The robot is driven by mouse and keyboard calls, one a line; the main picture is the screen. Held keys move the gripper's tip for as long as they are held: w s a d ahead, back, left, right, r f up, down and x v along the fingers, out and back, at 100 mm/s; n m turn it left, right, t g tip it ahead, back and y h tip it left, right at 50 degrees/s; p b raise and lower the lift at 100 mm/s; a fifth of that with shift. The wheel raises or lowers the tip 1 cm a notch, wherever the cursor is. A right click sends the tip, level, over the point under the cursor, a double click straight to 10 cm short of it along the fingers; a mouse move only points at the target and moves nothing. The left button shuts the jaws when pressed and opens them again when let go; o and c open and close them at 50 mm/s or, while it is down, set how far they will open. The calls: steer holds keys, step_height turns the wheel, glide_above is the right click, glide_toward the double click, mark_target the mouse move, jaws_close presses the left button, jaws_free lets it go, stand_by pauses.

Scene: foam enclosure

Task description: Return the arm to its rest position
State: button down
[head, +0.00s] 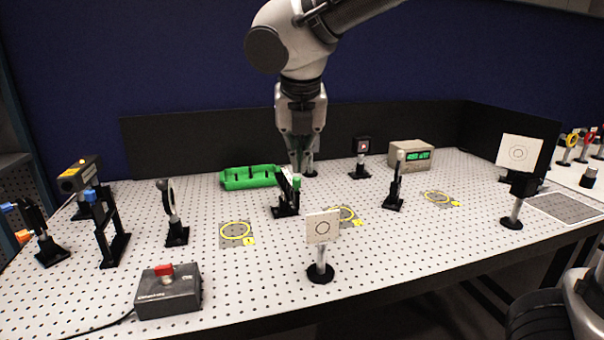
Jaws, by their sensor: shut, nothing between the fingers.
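My gripper (299,168) hangs straight down over the middle of the perforated table (250,285). Its fingers are together, with nothing visible between them. The fingertips are just behind and above a black mount with a green-topped post (287,205); I cannot tell whether they touch it. My arm (302,45) comes in from the top right and bends down at the wrist.
A green tray (236,180) lies left of my gripper. A red-button box (168,292) and a target card on a post (322,227) stand in front. Other mounts stand left and right. A display box (411,155) is at the back right, before a black panel (190,142).

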steer(key=s+d+f+m, duration=0.1)
steer(key=m, duration=0.3)
steer(key=s+d+m+g, duration=0.1)
steer(key=m, duration=0.3)
steer(key=s+d+f+m, duration=0.1)
steer(key=d+m, duration=0.1)
steer(key=m, duration=0.2)
steer(key=shift+s+f, duration=0.35)
steer(key=shift+s, duration=0.05)
steer(key=s+d+m, duration=0.3)
steer(key=d+m, duration=0.5)
steer(key=d, duration=0.2)
steer(key=s+d+f+m, duration=0.1)
steer(key=s+d+m, duration=0.3)
steer(key=d+m, duration=0.4)
steer(key=s+d+m+t, duration=0.1)
steer(key=s+d+m, duration=0.3)
steer(key=d+m, duration=0.4)
steer(key=d, duration=0.6)
steer(key=shift+f+m, duration=0.4)
steer(key=shift+s+d, duration=0.1)
